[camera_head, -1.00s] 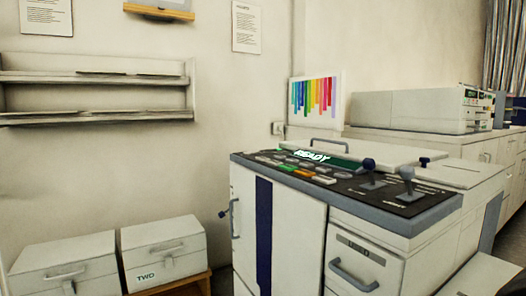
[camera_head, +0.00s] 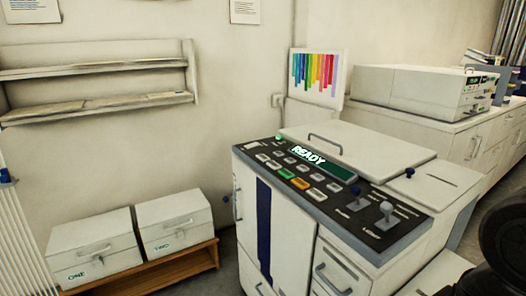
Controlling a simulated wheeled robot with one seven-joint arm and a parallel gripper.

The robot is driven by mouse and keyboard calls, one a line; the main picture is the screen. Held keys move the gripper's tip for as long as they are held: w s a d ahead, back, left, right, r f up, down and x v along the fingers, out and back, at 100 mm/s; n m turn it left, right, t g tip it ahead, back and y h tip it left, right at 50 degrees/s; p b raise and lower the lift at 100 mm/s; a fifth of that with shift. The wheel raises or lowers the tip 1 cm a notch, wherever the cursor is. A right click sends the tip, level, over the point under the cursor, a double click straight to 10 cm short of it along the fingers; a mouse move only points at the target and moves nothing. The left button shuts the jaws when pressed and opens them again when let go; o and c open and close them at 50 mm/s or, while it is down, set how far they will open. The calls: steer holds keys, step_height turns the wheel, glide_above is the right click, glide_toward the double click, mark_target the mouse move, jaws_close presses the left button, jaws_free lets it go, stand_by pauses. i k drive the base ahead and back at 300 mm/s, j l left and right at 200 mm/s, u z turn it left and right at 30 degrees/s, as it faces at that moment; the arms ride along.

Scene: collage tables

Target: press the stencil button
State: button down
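A printing machine (camera_head: 375,245) stands right of centre with a dark sloping control panel (camera_head: 335,205) on top. The panel has a lit screen (camera_head: 322,163) reading READY. Rows of small buttons lie below and left of the screen, mostly pale, with one green button (camera_head: 286,174) and one orange button (camera_head: 300,183). The button labels are too small to read, so I cannot tell which one is the stencil button. Two levers stand at the panel's right end. My gripper is not in view.
Two white boxes marked ONE (camera_head: 94,243) and TWO (camera_head: 174,222) sit on a low wooden stand (camera_head: 205,258) left of the machine. A wall shelf (camera_head: 95,75) hangs above. A counter (camera_head: 460,130) with a pale device (camera_head: 425,90) is behind at right.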

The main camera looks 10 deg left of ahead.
mark_target(263, 158)
steer(key=i+j+u, duration=0.25)
steer(key=i+j, duration=0.2)
steer(key=j, duration=0.4)
steer(key=i+j+u, duration=0.25)
steer(key=i+j, duration=0.25)
steer(key=j, duration=0.25)
steer(key=i+j+u, duration=0.25)
steer(key=i+j, duration=0.3)
steer(key=j, duration=0.1)
